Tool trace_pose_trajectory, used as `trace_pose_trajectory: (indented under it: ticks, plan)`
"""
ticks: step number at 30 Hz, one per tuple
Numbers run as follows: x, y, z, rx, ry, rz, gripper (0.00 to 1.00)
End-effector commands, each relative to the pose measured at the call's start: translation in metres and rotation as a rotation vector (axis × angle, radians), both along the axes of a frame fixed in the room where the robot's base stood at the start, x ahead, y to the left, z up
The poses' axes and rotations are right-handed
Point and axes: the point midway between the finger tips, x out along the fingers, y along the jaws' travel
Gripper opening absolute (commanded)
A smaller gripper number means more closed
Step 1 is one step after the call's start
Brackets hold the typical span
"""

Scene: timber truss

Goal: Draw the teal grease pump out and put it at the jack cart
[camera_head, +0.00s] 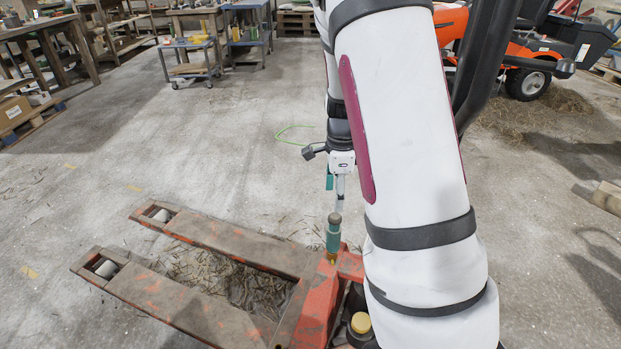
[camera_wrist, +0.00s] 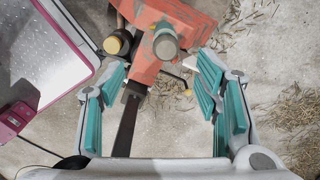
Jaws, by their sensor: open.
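The teal grease pump (camera_head: 333,238) stands upright at the orange-red body of a worn pallet jack (camera_head: 312,300); its lower end is hidden. In the wrist view I see the pump's round grey-brown top (camera_wrist: 165,44) from above. My gripper (camera_wrist: 162,78) is open and empty, its teal-padded fingers wide apart. The pump shows ahead of the gap between the fingertips, and no finger touches it. In the head view my gripper (camera_head: 339,180) hangs above the pump, partly hidden by my arm. I cannot tell for sure which cart is the jack cart.
A yellow-capped dark item (camera_wrist: 117,42) sits beside the pump. A blue-grey wheeled cart (camera_head: 192,68) stands at the back left, near benches. An orange machine (camera_head: 530,50) is at the back right. Straw lies between the forks; the middle floor is mostly clear.

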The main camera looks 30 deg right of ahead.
Motion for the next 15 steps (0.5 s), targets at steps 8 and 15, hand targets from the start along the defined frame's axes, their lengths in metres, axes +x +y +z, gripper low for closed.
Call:
trace_pose_trajectory:
  ticks: [8,15]
  plan:
    - [0.001,-0.008,-0.023,-0.013,0.006,-0.043,0.57]
    - [0.001,-0.008,-0.065,-0.012,0.008,-0.041,0.57]
